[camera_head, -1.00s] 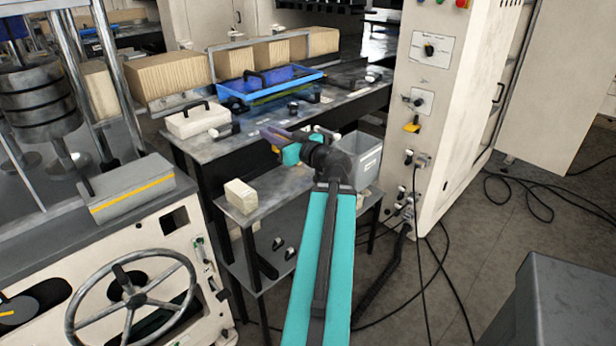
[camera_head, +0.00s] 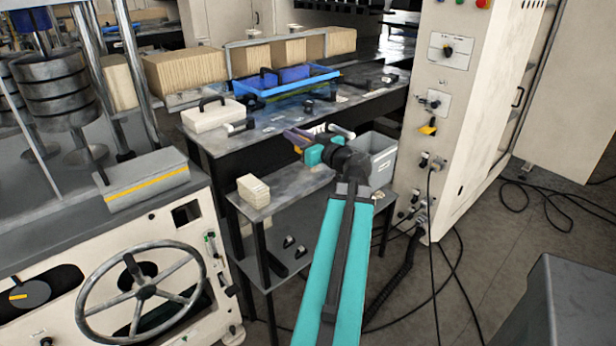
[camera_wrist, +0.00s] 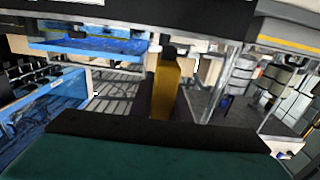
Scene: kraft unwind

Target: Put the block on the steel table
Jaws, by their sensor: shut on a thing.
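My gripper (camera_head: 300,142) is at the end of the teal arm, in front of the steel table (camera_head: 228,150) and over a lower metal stand (camera_head: 290,192). It is shut on a small block, seen as a yellow upright piece (camera_wrist: 167,88) in the middle of the wrist view. In the head view only a small yellow patch (camera_head: 298,150) of it shows beside the teal gripper body, next to a purple part. The held block appears clear of the table top, though the gap is hard to judge.
The table bears a blue tray (camera_head: 290,88), a white case (camera_head: 212,116) and several small dark items. A cream stack (camera_head: 253,190) sits on the lower stand. A grey bin (camera_head: 383,160) is beside the wrist. A cream cabinet stands right; a handwheel machine (camera_head: 140,290) stands left.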

